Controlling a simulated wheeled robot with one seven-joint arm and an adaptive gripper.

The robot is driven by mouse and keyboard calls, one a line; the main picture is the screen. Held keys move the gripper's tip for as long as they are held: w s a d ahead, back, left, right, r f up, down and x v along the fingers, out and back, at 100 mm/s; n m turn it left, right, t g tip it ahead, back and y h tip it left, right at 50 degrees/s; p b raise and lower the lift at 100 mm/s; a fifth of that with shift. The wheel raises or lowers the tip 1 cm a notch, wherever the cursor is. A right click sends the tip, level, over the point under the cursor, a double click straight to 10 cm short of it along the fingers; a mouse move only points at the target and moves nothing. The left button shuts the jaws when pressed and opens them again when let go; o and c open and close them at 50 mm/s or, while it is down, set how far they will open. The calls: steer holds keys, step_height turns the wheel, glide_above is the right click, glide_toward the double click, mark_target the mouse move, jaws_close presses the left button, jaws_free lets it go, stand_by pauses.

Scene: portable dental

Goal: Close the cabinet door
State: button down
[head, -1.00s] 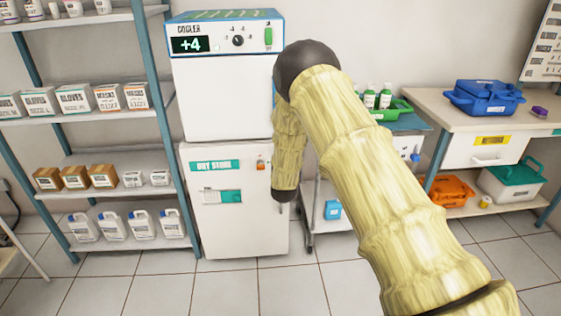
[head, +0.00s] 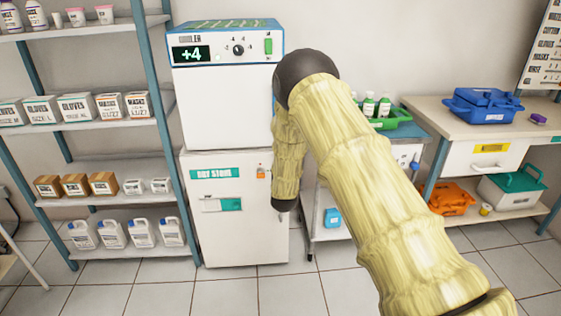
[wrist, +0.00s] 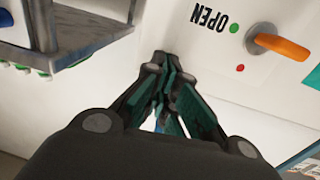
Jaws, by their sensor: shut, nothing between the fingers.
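The white cabinet labelled DRY STORE (head: 235,235) stands on the floor under the cooler. Its front carries a grey-and-teal plate and a small orange handle (head: 261,171) near the upper right. I cannot tell whether the door stands slightly ajar. In the wrist view, the white panel (wrist: 205,62) shows the word OPEN, a green dot, a red dot and the orange handle (wrist: 280,44). My gripper (wrist: 164,68) is shut and empty, with the handle to its right. In the head view, my arm hangs by the cabinet's right edge and hides part of it; the fingers are barely visible.
The cooler (head: 220,105) sits on the cabinet. Shelving (head: 95,125) with boxes and jugs stands close on the left. A trolley (head: 325,236) is close on the right, with a bench (head: 440,110) beyond. The tiled floor (head: 230,295) in front is clear.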

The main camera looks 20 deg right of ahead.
steer(key=d+v, duration=0.1)
steer(key=v, duration=1.2)
steer(key=s+a+f+n+g+y, duration=0.25)
steer(key=s+f+g, duration=0.35)
steer(key=s+f, duration=1.2)
steer(key=s+a+f+g+y, duration=0.1)
steer(key=s+a+f+g, duration=0.3)
steer(key=s, duration=0.6)
steer(key=s+f+g+y, duration=0.2)
steer(key=s+f, duration=0.5)
steer(key=s, duration=0.3)
steer(key=s+a+g, duration=0.3)
steer(key=s+g, duration=0.2)
steer(key=s, duration=1.1)
step_height(320, 180, up, 13)
steer(key=s+p, duration=0.1)
steer(key=p, duration=1.3)
steer(key=shift+r+n+y, duration=0.2)
steer(key=shift+n+y, duration=0.25)
steer(key=shift+s, duration=0.15)
